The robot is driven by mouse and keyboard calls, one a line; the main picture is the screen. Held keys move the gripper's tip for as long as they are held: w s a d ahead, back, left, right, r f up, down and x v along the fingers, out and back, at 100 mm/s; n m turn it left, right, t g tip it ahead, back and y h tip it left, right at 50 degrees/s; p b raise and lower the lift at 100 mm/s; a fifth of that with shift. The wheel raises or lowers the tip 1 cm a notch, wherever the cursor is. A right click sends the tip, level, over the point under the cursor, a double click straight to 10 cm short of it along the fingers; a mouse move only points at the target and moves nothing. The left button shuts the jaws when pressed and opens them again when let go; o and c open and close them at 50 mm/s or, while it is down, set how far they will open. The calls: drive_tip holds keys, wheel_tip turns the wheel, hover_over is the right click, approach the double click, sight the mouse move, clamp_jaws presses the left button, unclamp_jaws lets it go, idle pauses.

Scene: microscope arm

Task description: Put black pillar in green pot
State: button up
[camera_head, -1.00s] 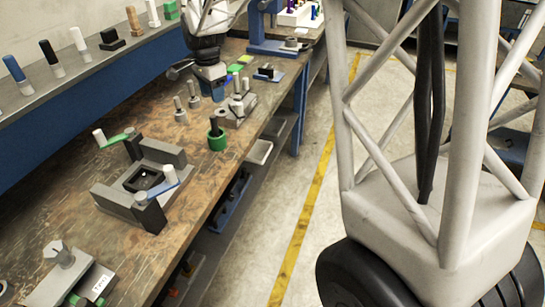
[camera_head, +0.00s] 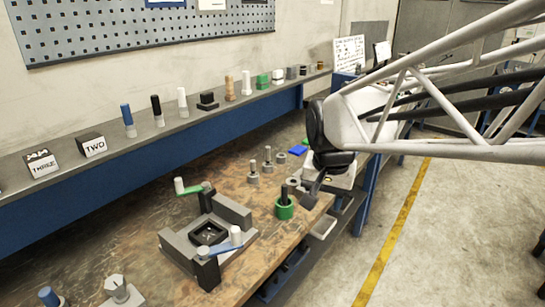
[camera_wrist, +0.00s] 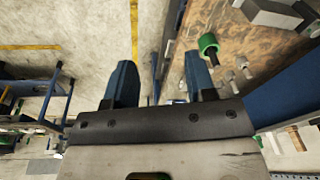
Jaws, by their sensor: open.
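A green pot (camera_head: 284,211) stands on the brown bench near its right edge. A short black pillar (camera_head: 284,194) stands upright in it. Another black pillar (camera_head: 157,110) on a grey base stands on the back shelf. My gripper (camera_head: 311,194) is just right of the green pot in the head view, partly hidden by my arm. In the wrist view my gripper (camera_wrist: 160,62) is open, with nothing between its two blue fingers. There the green pot (camera_wrist: 208,42) lies beyond the right finger, with the black pillar (camera_wrist: 212,57) in it.
A grey clamp fixture (camera_head: 208,240) with green and blue handles stands left of the pot. Grey pegs (camera_head: 268,163) stand behind it. The shelf (camera_head: 120,145) holds several pillars and blocks. The floor (camera_head: 470,230) right of the bench is clear.

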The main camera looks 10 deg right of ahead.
drive_tip(key=s+f+n, duration=0.2)
drive_tip(key=s+n, duration=0.3)
drive_tip(key=s, duration=0.9)
drive_tip(key=shift+d+f+t, duration=0.3)
drive_tip(key=shift+t, duration=0.1)
drive_tip(key=shift+w, duration=0.1)
